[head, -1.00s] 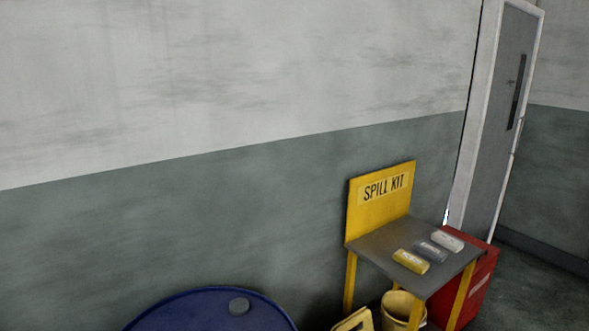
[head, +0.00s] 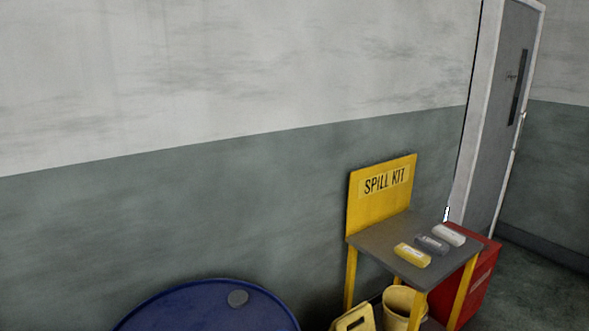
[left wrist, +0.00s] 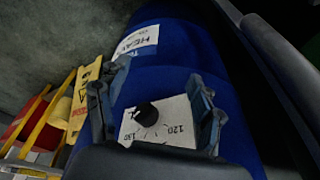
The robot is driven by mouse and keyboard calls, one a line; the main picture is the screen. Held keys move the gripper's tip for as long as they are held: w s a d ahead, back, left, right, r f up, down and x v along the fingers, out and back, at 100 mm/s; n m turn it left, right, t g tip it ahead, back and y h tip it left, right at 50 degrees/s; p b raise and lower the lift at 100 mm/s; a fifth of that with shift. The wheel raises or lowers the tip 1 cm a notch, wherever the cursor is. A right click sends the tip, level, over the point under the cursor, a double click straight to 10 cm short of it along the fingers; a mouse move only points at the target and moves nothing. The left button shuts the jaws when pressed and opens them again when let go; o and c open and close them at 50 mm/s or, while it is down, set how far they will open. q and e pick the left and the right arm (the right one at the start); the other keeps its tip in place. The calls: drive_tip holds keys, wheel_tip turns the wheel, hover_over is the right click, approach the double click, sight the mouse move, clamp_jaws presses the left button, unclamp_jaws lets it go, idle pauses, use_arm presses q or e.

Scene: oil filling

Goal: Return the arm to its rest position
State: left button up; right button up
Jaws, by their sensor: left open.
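My left gripper (left wrist: 157,78) shows in the left wrist view, its two dark blue-grey fingers spread apart with nothing held between them. Behind the fingers is a blue drum (left wrist: 180,60) with a white label at its upper part. A white dial plate (left wrist: 180,112) with a black knob (left wrist: 147,114) and printed numbers shows between the fingers. I cannot tell how close the fingers are to the plate. Neither gripper shows in the head view. My right gripper is not in view.
A blue drum top (head: 200,308) with a grey cap stands at the bottom of the head view. A yellow spill kit stand (head: 382,195) holds several small containers. A yellow bucket (head: 400,306) is beneath it, beside a red box (head: 484,275). A grey door (head: 497,115) is at right.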

use_arm(q)
drive_tip(key=s+f+b, duration=0.1)
drive_tip(key=s+f, duration=0.2)
drive_tip(key=f, duration=0.6)
drive_tip(key=s+f+b, duration=0.2)
drive_tip(key=s+f, duration=0.1)
drive_tip(key=f, duration=0.6)
drive_tip(key=s+a+f+g+b, duration=0.1)
drive_tip(key=s+a+f+b, duration=0.1)
drive_tip(key=s+f, duration=1)
drive_tip(key=shift+s+a+g+b, duration=0.3)
drive_tip(key=shift+s+a+b, duration=0.05)
drive_tip(key=shift+s+a, duration=0.3)
